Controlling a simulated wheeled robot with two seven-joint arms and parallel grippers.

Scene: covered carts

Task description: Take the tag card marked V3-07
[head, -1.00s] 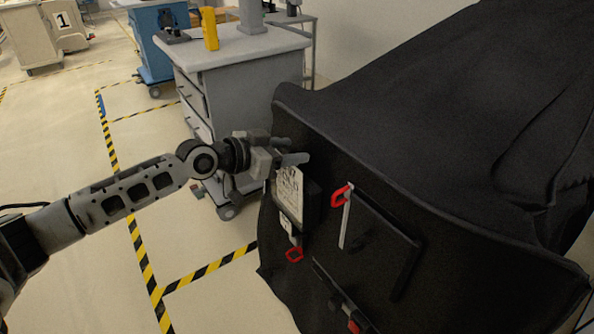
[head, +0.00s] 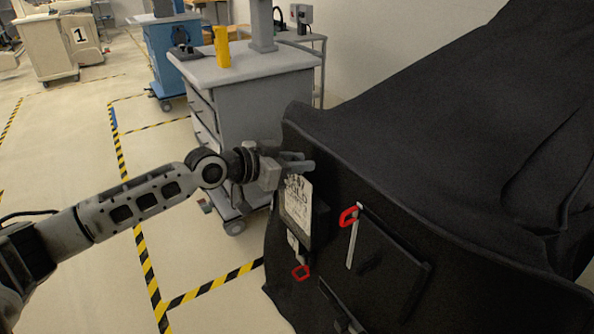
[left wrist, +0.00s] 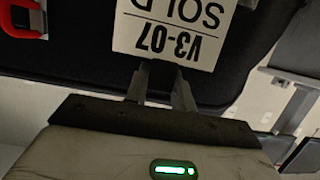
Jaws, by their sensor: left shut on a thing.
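The tag card (head: 298,203) is white with dark print and stands against the front of the black cover (head: 440,130). In the left wrist view the card (left wrist: 170,28) shows upside down and reads V3-07 and SOLD. My left gripper (head: 303,162) is at the card's top edge in the head view. In the left wrist view its fingers (left wrist: 160,75) are shut on the card's edge. Part of the card is out of frame there. My right gripper is not in view.
A red ring (head: 349,215) with a pale strip is on the cover, right of the card. Another red ring (head: 300,272) hangs below. A grey cart (head: 250,85) with a yellow object (head: 222,46) stands behind my left gripper. Taped floor (head: 75,150) is open at left.

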